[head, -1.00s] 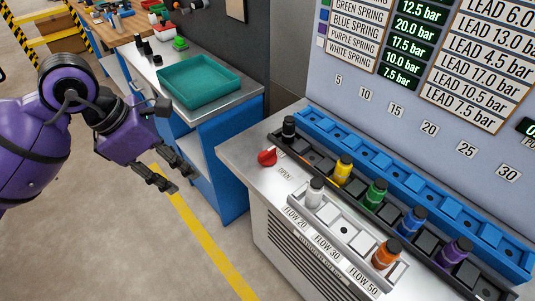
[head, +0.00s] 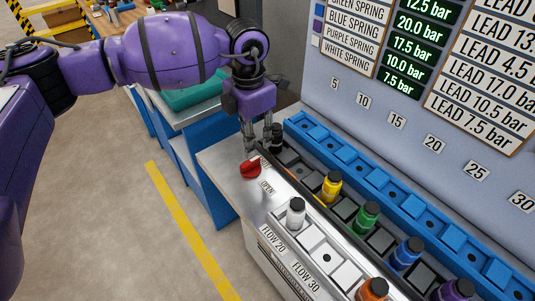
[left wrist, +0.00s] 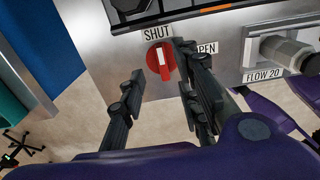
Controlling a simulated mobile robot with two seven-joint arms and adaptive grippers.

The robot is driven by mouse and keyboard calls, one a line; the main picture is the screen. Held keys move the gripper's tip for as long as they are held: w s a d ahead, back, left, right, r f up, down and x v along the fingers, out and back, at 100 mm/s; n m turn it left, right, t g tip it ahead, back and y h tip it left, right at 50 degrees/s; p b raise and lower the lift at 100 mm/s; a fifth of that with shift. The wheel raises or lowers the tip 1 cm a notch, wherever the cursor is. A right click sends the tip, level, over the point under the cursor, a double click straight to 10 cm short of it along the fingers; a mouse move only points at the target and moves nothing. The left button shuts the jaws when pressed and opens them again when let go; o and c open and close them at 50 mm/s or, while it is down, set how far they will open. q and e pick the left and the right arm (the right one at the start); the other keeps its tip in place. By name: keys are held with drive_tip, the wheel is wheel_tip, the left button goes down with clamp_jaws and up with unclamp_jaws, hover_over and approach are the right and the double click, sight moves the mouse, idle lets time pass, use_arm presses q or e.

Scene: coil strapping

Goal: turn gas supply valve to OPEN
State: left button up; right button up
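The gas supply valve is a red round knob (head: 250,169) on the left end of the steel bench top. In the left wrist view the knob (left wrist: 161,62) has a white pointer mark lined up roughly with the SHUT label (left wrist: 157,32). The OPEN label (left wrist: 206,47) is to its right, and also shows in the head view (head: 267,188). My left gripper (head: 258,147) points down just above the knob. In the left wrist view its fingers (left wrist: 159,60) are spread with the knob seen between them; contact cannot be told.
A black-capped bottle (head: 277,138) stands close behind my left fingers. A white bottle (head: 295,212) stands in the flow rack to the right. A yellow bottle (head: 331,187) and several others stand in the dark rack. A green tray (head: 190,95) lies on the blue side bench.

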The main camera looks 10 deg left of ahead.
sight(251, 160)
use_arm(q)
drive_tip(key=shift+s+a+f, duration=0.1)
drive_tip(key=shift+s+f, duration=0.1)
drive_tip(key=shift+f, duration=1.65)
drive_tip(key=shift+s+a+f, duration=0.1)
drive_tip(key=shift+s+f, duration=0.05)
drive_tip(key=shift+f, duration=1.65)
clamp_jaws()
